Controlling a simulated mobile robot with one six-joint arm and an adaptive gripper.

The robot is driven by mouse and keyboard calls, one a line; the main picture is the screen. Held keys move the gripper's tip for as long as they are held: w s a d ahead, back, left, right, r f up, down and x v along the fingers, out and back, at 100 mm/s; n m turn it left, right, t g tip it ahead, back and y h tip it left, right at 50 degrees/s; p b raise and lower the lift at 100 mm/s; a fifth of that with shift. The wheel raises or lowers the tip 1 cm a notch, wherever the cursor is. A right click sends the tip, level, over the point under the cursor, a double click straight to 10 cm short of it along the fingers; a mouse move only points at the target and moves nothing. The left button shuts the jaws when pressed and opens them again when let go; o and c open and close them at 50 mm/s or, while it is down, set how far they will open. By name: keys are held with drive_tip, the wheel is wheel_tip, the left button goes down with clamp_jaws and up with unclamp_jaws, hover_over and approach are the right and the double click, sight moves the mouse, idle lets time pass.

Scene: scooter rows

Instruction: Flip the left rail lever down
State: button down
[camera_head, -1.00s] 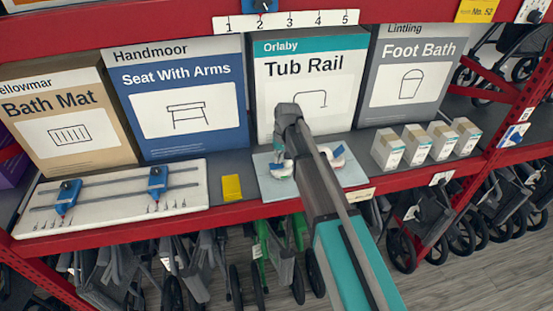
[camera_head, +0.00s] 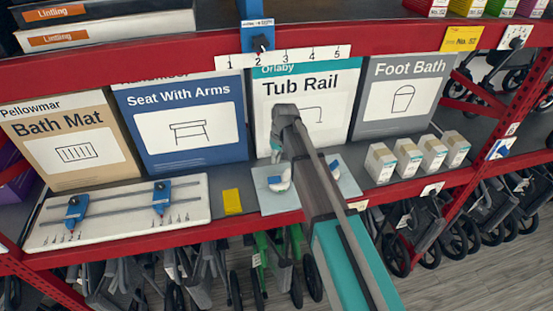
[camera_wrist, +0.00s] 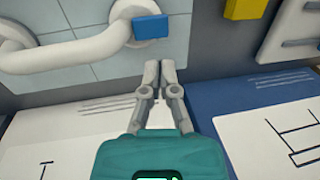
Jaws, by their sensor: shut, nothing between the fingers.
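The tub rail display is a pale tiled plate (camera_head: 275,205) on the shelf, with a white rail whose two round mounts carry blue levers. The left lever (camera_head: 274,182) shows in the head view at the left mount, partly by my arm. In the wrist view this blue lever (camera_wrist: 151,27) sits on the round mount at the end of the white rail (camera_wrist: 65,50). My gripper (camera_head: 276,155) is shut and empty. Its fingertips (camera_wrist: 159,72) appear close to the lever but apart from it. The right lever (camera_head: 333,173) shows just right of my arm.
A yellow block (camera_head: 232,201) lies left of the plate, and a white board (camera_head: 120,222) with blue sliders is farther left. Product boxes stand behind, including the Tub Rail box (camera_head: 345,90). Small white cartons (camera_head: 381,162) stand to the right. A red shelf edge (camera_head: 230,228) runs in front.

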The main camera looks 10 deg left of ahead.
drive_tip(key=shift+r+p, duration=2.7)
drive_tip(key=shift+r, duration=0.3)
drive_tip(key=s+d+f+m+b, duration=0.1)
drive_tip(key=s+d+f+b, duration=0.5)
drive_tip(key=d, duration=0.4)
drive_tip(key=s+d+f+m+h+b, duration=0.1)
drive_tip(key=s+d+f+m+b, duration=0.1)
drive_tip(key=s+d+f+b, duration=0.4)
drive_tip(key=s+d+f+m+b, duration=0.2)
drive_tip(key=s+d+f+b, duration=0.4)
drive_tip(key=d, duration=1)
wheel_tip(320, 180, down, 4)
drive_tip(key=b, duration=0.3)
drive_tip(key=shift+s+d+t+h+b, duration=0.15)
drive_tip(key=shift+s+t+h+b, duration=0.15)
drive_tip(key=shift+t+b, duration=0.1)
